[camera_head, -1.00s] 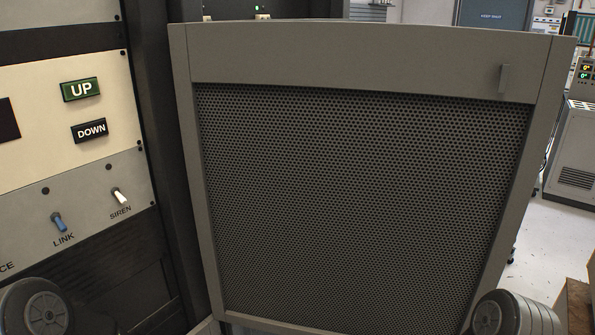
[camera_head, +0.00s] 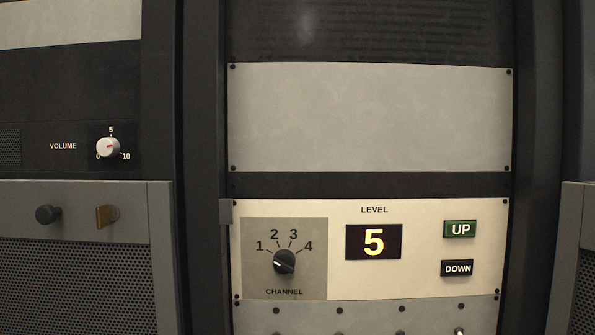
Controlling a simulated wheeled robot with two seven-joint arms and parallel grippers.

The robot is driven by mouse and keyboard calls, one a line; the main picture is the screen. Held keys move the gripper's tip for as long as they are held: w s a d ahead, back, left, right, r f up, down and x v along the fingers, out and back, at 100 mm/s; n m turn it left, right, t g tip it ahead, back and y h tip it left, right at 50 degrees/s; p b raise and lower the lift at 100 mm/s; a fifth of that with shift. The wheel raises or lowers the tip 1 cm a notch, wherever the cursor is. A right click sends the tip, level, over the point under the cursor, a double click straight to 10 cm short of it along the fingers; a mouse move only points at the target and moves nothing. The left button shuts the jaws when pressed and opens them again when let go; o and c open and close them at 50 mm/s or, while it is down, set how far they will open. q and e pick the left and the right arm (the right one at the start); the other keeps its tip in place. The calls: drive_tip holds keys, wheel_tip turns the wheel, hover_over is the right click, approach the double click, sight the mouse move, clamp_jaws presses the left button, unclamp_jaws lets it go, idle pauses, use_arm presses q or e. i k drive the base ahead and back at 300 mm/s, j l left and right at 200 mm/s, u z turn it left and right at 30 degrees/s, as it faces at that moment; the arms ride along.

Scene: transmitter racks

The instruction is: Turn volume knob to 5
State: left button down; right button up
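The volume knob (camera_head: 108,148) is a small white round knob with a red mark, on a dark rack panel at the left. Its scale has 0 at lower left, 5 at the top and 10 at lower right. The exact direction of the red mark is too small to tell, but it does not look straight up at 5. The word VOLUME (camera_head: 63,146) is printed to its left. Neither of my grippers is in view, and nothing covers the knob.
A grey mesh panel (camera_head: 75,225) with a black knob (camera_head: 48,215) and a brass-coloured latch (camera_head: 107,215) sits below. The middle rack has a channel dial (camera_head: 284,261), a level display (camera_head: 374,242) reading 5, and UP (camera_head: 460,229) and DOWN (camera_head: 457,268) buttons.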

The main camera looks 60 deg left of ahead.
sight(106, 147)
drive_tip(key=u, duration=3)
drive_tip(key=z, duration=0.1)
drive_tip(key=k+j, duration=0.05)
